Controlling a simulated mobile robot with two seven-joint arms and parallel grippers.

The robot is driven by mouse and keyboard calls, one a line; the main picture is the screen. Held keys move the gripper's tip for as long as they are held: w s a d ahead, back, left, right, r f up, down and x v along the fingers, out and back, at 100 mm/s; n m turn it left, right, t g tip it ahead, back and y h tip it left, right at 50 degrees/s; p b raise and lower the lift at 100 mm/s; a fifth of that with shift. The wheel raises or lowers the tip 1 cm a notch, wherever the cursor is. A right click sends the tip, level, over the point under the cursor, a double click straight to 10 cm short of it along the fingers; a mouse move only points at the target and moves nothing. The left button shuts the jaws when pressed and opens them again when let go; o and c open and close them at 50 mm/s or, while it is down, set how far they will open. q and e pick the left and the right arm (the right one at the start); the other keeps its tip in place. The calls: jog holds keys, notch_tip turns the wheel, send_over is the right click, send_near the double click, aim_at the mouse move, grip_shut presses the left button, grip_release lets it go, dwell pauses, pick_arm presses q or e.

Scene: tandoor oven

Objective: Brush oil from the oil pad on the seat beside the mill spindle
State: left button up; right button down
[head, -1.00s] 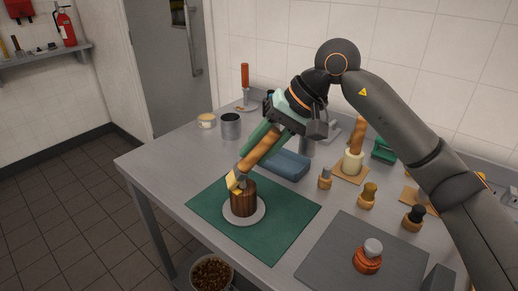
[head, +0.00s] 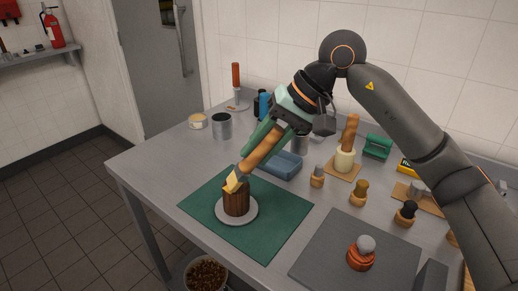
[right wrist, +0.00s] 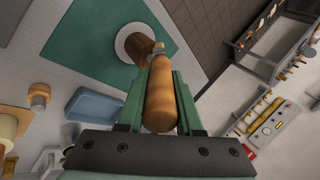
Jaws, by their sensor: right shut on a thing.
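My right gripper (head: 268,141) is shut on the wooden handle of a brush (head: 262,149). The brush slants down to the left, and its pale yellow bristles (head: 233,183) are at the top of the dark wooden mill body (head: 236,204). I cannot tell whether they touch it. The mill body stands upright on a round white plate (head: 222,218) on a green mat (head: 270,238). The right wrist view shows the brush handle (right wrist: 159,95) between the green fingers, with the mill (right wrist: 138,45) beyond. The spindle and oil pad cannot be made out. My left gripper is out of view.
A blue tray (head: 285,166) lies behind the mat. A metal cup (head: 222,126) stands at the back left. The table's left front is clear.

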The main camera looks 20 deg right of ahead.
jog(key=shift+r, duration=0.1)
notch_tip(320, 180, up, 7)
jog(key=p, duration=0.5)
dwell(0.3)
jog(key=shift+s+d+f+p, duration=0.1)
jog(key=shift+s+f+p, duration=0.15)
jog(key=shift+f, duration=0.25)
jog(key=s+d+f+n+g+p, duration=0.1)
jog(key=s+d+f+n+p, duration=0.2)
jog(key=s+f, duration=0.6)
jog(key=shift+s+d+f+g+p, duration=0.25)
jog(key=shift+s+f+g+p, duration=0.15)
jog(key=shift+f, duration=0.15)
